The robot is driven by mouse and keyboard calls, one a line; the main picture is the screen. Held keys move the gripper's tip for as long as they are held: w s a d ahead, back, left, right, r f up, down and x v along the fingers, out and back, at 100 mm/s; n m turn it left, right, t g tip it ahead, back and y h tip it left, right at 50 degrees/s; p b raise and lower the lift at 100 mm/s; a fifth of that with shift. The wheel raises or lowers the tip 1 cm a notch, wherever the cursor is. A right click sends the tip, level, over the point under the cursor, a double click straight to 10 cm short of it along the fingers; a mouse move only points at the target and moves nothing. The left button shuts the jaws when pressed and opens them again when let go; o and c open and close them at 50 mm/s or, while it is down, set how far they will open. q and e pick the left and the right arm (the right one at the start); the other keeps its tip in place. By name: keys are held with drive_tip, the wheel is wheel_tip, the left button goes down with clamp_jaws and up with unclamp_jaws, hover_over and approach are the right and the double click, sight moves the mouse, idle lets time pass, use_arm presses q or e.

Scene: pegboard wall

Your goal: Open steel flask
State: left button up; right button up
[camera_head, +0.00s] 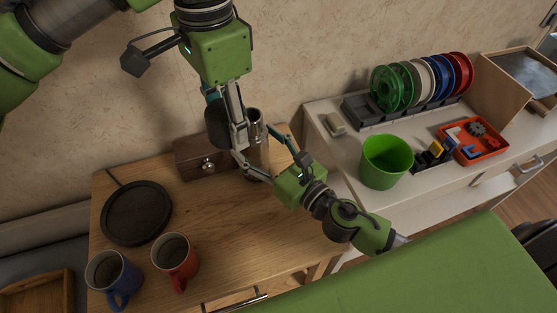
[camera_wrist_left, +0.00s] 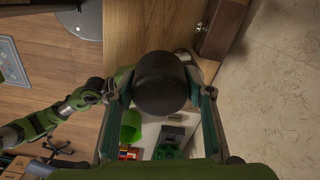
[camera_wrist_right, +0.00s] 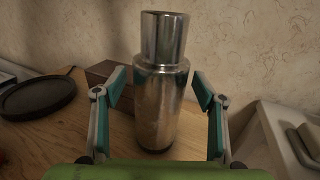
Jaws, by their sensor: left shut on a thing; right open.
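The steel flask (camera_wrist_right: 160,100) stands upright on the wooden table in the right wrist view, its shiny narrower neck (camera_wrist_right: 164,38) bare of any dark cap. Its top also shows in the head view (camera_head: 254,118), partly hidden behind the grippers. My left gripper (camera_head: 228,128) is shut on a dark round cap (camera_wrist_left: 162,83), held apart from the flask, just left of its top in the head view. My right gripper (camera_wrist_right: 160,95) is open, its fingers on either side of the flask body with visible gaps.
A brown box (camera_head: 190,158) stands left of the flask. A black round plate (camera_head: 137,213), a blue mug (camera_head: 112,278) and a red mug (camera_head: 176,262) are on the table. A green bucket (camera_head: 386,162), spool rack and red tray (camera_head: 474,139) occupy the white cabinet. The table's middle is clear.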

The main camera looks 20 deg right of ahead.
drive_tip(key=b+v, duration=0.3)
drive_tip(key=v, duration=0.7)
drive_tip(key=shift+s+b, duration=0.15)
drive_tip(key=shift+b, duration=0.15)
